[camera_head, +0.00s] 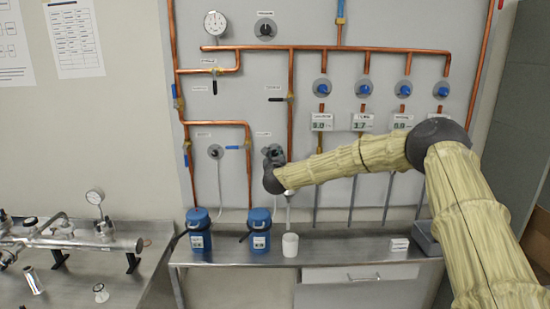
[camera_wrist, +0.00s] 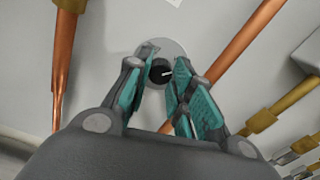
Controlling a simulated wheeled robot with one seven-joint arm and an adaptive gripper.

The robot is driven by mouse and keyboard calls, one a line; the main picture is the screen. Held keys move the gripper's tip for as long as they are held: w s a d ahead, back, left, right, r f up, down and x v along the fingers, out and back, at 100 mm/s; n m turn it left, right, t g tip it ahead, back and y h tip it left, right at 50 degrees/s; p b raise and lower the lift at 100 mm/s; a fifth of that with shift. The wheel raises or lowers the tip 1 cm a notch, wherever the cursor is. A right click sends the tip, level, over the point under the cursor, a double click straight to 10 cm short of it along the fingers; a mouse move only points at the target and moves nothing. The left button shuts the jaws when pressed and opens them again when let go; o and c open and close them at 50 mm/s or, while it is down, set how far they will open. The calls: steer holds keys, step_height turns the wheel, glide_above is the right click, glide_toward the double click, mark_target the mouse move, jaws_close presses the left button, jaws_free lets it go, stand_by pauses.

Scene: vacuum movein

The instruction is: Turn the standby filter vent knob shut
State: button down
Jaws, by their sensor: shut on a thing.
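A black knob (camera_wrist: 159,71) with a white pointer line sits on a round grey plate (camera_wrist: 177,47) on the wall panel. The pointer line lies close to level in the wrist view. My gripper (camera_wrist: 166,62) has its teal-padded fingers on either side of this knob and is shut on it. In the head view my gripper (camera_head: 274,156) is at the lower middle of the panel and hides most of the knob. A second, similar knob (camera_head: 215,151) is on the panel to the left, apart from my gripper. The small labels above both are unreadable.
Copper pipes (camera_head: 291,110) run close around my gripper. Blue canisters (camera_head: 259,222) and a white cup (camera_head: 290,244) stand on the steel bench below. Several blue knobs (camera_head: 365,89) and digital displays (camera_head: 322,122) are to the right. A gauge (camera_head: 215,23) is above.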

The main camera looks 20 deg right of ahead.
steer(key=shift+f, duration=0.1)
steer(key=n+b, duration=0.8)
steer(key=b, duration=0.1)
steer(key=n+b, duration=0.1)
steer(key=n, duration=0.3)
steer(key=shift+n+b, duration=0.35)
steer(key=shift+n, duration=0.05)
steer(key=n, duration=0.4)
steer(key=shift+n+b, duration=0.35)
steer(key=shift+n, duration=0.05)
steer(key=c, duration=1.2)
jaws_free()
